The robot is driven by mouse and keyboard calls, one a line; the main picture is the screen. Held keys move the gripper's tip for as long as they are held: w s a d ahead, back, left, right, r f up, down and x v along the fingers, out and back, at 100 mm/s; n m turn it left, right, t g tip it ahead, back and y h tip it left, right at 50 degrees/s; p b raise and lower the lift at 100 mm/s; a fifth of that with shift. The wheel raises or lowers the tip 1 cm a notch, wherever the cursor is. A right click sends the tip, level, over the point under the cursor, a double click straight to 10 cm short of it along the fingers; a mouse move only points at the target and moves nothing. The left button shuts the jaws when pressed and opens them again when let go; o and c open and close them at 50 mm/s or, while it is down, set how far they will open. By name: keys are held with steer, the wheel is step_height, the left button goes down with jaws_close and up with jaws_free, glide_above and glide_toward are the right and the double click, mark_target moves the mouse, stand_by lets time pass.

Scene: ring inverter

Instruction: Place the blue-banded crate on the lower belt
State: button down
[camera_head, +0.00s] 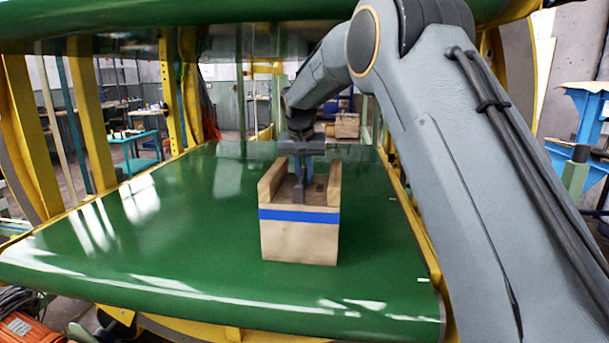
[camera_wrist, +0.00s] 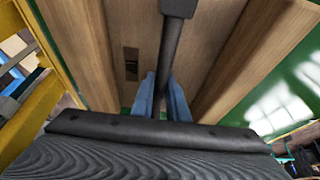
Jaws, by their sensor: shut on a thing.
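The blue-banded crate (camera_head: 299,240) is a pale wooden box with raised side walls and a blue stripe. It is upright over the middle of the green lower belt (camera_head: 150,240); I cannot tell whether its underside touches the belt. My gripper (camera_head: 301,178) reaches down between the side walls from behind. In the wrist view, its blue fingers (camera_wrist: 162,100) are shut on the crate's dark bar handle (camera_wrist: 175,50). The crate's wooden inside (camera_wrist: 125,30) fills much of that view. The crate's underside is hidden.
The green upper belt (camera_head: 150,14) hangs overhead. Yellow frame posts (camera_head: 90,110) stand at the left, and a yellow rail (camera_head: 415,220) runs along the right edge. Another wooden box (camera_head: 347,126) shows beyond the far end. The belt is clear left of the crate.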

steer(key=c, duration=2.2)
jaws_free()
steer(key=shift+f, duration=0.1)
steer(key=o, duration=0.5)
steer(key=shift+b+v, duration=0.55)
steer(key=shift+v, duration=3.35)
